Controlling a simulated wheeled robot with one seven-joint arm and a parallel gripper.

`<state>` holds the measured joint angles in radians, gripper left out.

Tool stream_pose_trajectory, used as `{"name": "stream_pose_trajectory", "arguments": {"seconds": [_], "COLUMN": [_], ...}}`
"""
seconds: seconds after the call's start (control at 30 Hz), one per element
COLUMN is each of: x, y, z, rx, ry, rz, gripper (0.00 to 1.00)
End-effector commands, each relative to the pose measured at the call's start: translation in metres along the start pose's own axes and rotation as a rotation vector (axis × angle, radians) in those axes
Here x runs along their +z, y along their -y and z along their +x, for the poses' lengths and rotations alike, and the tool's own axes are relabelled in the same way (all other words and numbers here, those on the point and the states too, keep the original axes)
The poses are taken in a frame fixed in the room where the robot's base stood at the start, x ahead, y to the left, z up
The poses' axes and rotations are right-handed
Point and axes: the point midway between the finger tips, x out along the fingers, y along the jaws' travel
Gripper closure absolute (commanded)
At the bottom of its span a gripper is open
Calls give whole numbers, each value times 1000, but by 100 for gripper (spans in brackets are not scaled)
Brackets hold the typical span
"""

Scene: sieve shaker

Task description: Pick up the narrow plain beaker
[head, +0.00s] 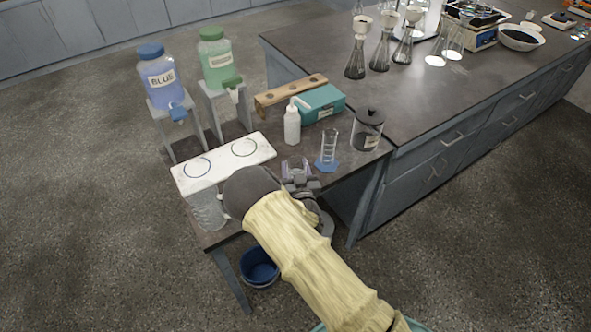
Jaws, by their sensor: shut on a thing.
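My gripper (299,178) is over the front part of the small side table, shut on a small clear thing. Only a faint glassy edge of it shows between the fingers; I take it for the narrow plain beaker (296,166). My wrist and pale-sleeved arm hide most of it, so I cannot tell whether it touches the table. A clear graduated cylinder (328,148) on a blue base stands just behind and right of my gripper. A wider clear glass vessel (207,212) stands at the table's left front, partly behind my wrist.
A white board with two circles (222,163) lies left of my gripper. Behind are a white wash bottle (292,124), a teal box (321,103), a dark-lidded jar (367,130), and blue (160,78) and green (216,60) dispensers. A blue bucket (259,266) is below.

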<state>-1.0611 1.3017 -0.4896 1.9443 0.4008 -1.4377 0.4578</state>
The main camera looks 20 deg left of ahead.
Motion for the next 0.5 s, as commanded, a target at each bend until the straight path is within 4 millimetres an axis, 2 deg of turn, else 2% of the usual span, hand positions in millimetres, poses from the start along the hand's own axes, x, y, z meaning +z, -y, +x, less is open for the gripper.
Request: {"name": "stream_pose_trajectory", "arguments": {"seconds": [0.27,0.5], "x": [-1,-2], "y": [0,0], "z": [0,-16], "rx": [0,1], "ry": [-2,0], "rz": [2,0], "gripper": [76,76]}}
